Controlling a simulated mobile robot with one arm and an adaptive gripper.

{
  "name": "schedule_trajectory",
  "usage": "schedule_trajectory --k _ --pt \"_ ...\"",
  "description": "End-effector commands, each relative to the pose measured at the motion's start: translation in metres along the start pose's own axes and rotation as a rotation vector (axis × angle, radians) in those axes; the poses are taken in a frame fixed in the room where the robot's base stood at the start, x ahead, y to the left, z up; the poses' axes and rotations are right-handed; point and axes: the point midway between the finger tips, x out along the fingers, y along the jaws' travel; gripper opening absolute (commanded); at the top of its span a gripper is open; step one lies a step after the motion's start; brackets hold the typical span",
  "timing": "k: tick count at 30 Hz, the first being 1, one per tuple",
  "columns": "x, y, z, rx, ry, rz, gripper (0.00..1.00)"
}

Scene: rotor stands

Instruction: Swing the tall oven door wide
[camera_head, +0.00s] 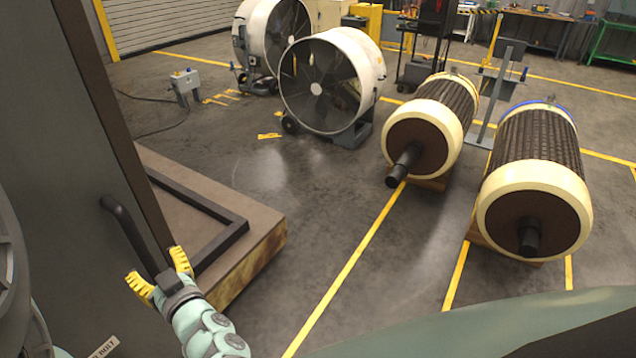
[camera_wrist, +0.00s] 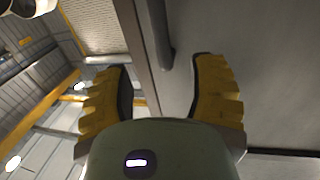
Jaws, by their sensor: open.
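The tall oven door (camera_head: 60,150) is a large dark grey panel filling the left of the head view. It also shows as a grey surface in the wrist view (camera_wrist: 265,70). A dark bar handle (camera_head: 128,232) is fixed to it near its right edge. In the wrist view the handle (camera_wrist: 156,35) runs down from the top and ends ahead of the fingers. My gripper (camera_head: 160,276) has yellow fingers, spread apart at the handle's lower end in the head view. In the wrist view my gripper (camera_wrist: 160,95) is open and empty; I cannot tell whether it touches the handle.
A low brown platform with a dark frame (camera_head: 262,255) lies right of the door's edge. Two large drum fans (camera_head: 325,85) and two rotors (camera_head: 535,185) stand farther off. A small grey box on a stand (camera_head: 185,85) trails a cable. Floor between platform and rotors is clear.

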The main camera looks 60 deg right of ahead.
Motion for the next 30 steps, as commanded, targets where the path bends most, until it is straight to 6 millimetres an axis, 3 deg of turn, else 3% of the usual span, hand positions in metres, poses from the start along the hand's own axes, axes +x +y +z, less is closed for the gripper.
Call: schedule_trajectory --k 12,30 --pt "0.054 -0.001 -0.004 -0.001 0.005 -0.004 0.57" --pt "0.108 0.0 0.0 0.0 -0.001 0.002 0.57"
